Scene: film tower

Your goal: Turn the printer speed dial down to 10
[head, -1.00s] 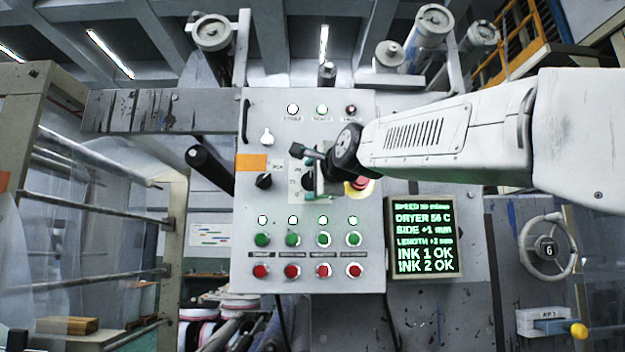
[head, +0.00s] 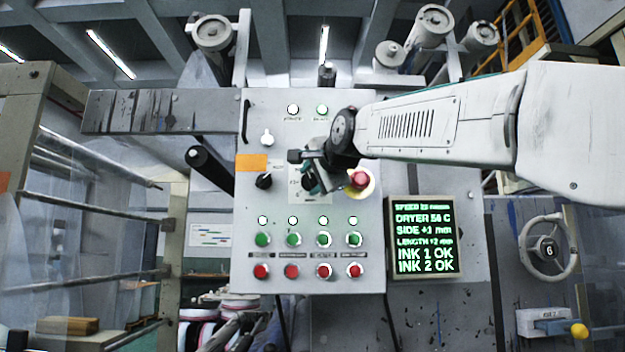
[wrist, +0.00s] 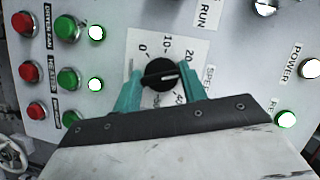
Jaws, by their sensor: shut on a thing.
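The black speed dial (wrist: 160,73) sits on a white scale plate (wrist: 143,35) with printed numbers including 0, 10 and 20. My gripper (wrist: 160,83) has its teal fingers on opposite sides of the dial, shut on it. The dial's white mark points right in the wrist view, past the 20 and above the 40. In the head view my gripper (head: 309,178) covers most of the dial. The display screen (head: 424,237) shows a speed line that seems to read in the twenties, in small blurred digits.
A red mushroom button (head: 360,179) on a yellow ring sits just right of my gripper. A black knob (head: 264,181) is to its left. Rows of green buttons (head: 293,240) and red buttons (head: 292,271) are below.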

